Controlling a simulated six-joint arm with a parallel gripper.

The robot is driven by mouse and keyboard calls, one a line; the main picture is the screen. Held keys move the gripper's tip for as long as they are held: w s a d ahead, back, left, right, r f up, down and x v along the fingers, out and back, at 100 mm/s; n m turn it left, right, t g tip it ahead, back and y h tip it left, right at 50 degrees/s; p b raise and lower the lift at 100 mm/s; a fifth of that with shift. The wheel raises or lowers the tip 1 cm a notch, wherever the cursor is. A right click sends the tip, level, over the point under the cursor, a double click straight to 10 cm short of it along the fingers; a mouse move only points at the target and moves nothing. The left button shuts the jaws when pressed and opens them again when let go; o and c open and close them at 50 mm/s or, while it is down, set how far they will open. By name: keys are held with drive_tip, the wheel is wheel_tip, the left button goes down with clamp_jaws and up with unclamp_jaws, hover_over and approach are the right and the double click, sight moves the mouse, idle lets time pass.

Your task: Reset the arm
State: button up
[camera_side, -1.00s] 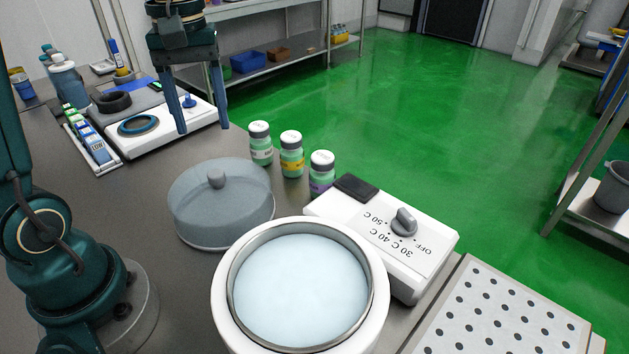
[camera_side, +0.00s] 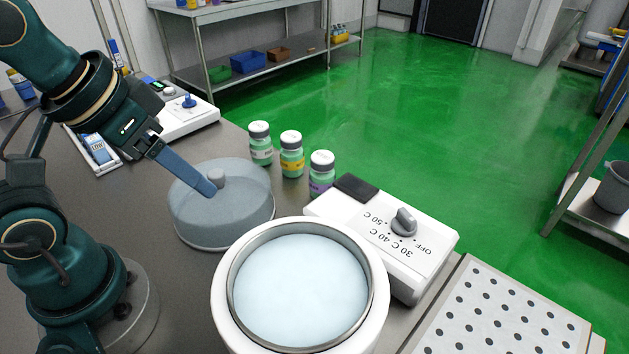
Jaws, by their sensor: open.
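My gripper (camera_side: 212,188) is at the left, angled down and to the right. Its blue finger overlaps the clear dome lid (camera_side: 222,218) in the picture, close to the lid's grey knob (camera_side: 216,179). Whether it touches the lid cannot be told. The two fingers line up in this view, so only one shows clearly. Nothing shows held between them. The lid lies on the grey bench beside the round white vat (camera_side: 222,300), which holds pale liquid.
Three green bottles with white caps (camera_side: 291,154) stand behind the lid. A white control box with a dial (camera_side: 404,222) adjoins the vat. A perforated plate (camera_side: 502,318) is at lower right. A white device (camera_side: 190,122) and a strip rack (camera_side: 98,150) are partly behind my arm.

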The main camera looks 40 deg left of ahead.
drive_tip(key=shift+s+d+f+m, duration=0.2)
drive_tip(key=shift+s+f+m, duration=0.05)
drive_tip(key=shift+f+m, duration=0.05)
